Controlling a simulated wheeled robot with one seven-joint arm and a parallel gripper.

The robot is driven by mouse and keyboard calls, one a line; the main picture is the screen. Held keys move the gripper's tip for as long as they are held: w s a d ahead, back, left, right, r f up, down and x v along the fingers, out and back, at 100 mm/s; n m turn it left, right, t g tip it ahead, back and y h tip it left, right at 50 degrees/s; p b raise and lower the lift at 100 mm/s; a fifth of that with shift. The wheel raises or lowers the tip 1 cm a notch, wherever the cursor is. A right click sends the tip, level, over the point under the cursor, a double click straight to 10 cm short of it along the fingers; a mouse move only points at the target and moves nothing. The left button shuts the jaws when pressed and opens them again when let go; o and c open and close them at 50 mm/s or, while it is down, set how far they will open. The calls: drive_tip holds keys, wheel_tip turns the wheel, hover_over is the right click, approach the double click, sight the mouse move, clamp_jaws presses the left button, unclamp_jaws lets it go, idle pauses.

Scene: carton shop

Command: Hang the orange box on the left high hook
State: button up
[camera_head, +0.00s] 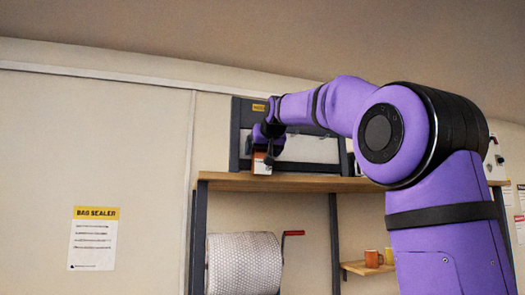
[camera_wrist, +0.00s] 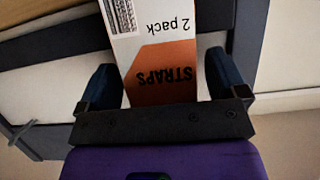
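The orange box (camera_wrist: 165,75) is a white and orange carton with "STRAPS" and "2 pack" printed on it, upside down in the wrist view. In the head view the small box (camera_head: 262,163) is under my gripper (camera_head: 268,148), at the front edge of the top shelf. I cannot tell whether it touches the shelf. I cannot make out the left high hook in either view.
A wooden top shelf (camera_head: 225,182) on dark posts bears a dark-framed unit (camera_head: 310,149) behind the box. Below are a wrap roll (camera_head: 243,264), a red-tipped bar (camera_head: 293,233) and a small shelf (camera_head: 358,268) with orange mugs (camera_head: 371,259). My arm hides the right side.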

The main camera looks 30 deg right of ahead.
drive_tip(key=v, duration=1.1)
drive_tip(key=s+a+f+n+g+y, duration=0.1)
drive_tip(key=s+a+f, duration=0.3)
drive_tip(key=s+f, duration=0.5)
drive_tip(key=s+a+f+n+g+y, duration=0.1)
drive_tip(key=s+a+f+g, duration=0.3)
drive_tip(key=f, duration=1.7)
drive_tip(key=s+a+f+n+g+y, duration=0.1)
drive_tip(key=s+a+f, duration=0.4)
drive_tip(key=s+f, duration=0.8)
wheel_tip(320, 180, down, 2)
drive_tip(key=shift+s+f+g+y, duration=0.1)
drive_tip(key=shift+s+g+y, duration=0.3)
drive_tip(key=shift+g, duration=0.5)
